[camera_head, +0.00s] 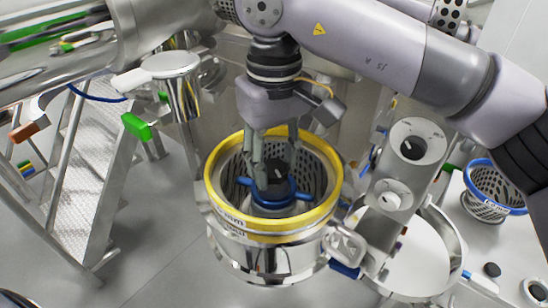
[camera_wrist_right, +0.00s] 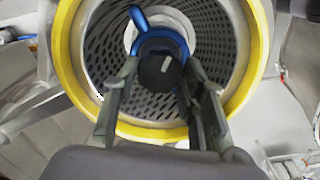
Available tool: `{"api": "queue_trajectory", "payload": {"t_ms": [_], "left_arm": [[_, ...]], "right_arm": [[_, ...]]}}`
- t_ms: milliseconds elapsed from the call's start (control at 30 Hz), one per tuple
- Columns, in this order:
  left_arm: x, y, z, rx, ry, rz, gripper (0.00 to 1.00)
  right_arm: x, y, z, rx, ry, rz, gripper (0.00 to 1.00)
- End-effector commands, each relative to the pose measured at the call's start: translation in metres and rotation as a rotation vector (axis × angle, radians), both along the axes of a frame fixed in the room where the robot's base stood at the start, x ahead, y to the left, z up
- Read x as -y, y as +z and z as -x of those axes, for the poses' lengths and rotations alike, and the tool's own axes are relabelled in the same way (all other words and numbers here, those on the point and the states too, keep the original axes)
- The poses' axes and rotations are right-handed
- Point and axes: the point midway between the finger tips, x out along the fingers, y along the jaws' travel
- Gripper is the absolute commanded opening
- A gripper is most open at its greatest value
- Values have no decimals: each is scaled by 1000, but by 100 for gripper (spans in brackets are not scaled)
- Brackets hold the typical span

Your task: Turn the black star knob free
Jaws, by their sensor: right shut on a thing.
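The black star knob (camera_head: 279,170) sits at the centre of a blue hub with arms (camera_head: 284,198), inside a perforated metal basket with a yellow rim (camera_head: 334,160). The knob has a white mark and shows in the right wrist view (camera_wrist_right: 159,74) between the two fingers. My right gripper (camera_head: 276,181) reaches down into the basket from above and is shut on the knob. The fingers (camera_wrist_right: 157,82) lie on either side of it and partly hide the hub. My left gripper is not in view.
A metal column with dials (camera_head: 408,165) stands close right of the basket. Another perforated basket with a blue rim (camera_head: 487,190) is at the far right. A metal staircase (camera_head: 88,180) is at left. The basket wall closely surrounds my fingers.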

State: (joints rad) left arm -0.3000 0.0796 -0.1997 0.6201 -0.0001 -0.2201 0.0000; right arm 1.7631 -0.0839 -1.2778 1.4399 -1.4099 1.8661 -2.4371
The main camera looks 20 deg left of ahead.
Motion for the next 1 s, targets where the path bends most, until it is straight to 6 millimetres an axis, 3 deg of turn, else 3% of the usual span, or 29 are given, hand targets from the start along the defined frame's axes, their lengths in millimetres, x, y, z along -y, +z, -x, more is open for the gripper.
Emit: {"api": "queue_trajectory", "payload": {"t_ms": [333, 667, 767, 1000], "left_arm": [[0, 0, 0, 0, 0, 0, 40], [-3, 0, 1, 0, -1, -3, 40], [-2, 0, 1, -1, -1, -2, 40], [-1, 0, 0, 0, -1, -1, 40]], "right_arm": [[0, 0, 0, -1, 0, -1, 58], [0, 3, 0, 1, -1, -1, 58], [-1, 14, 0, 1, -2, -3, 58], [-1, 63, 0, 3, -2, -2, 58]]}}
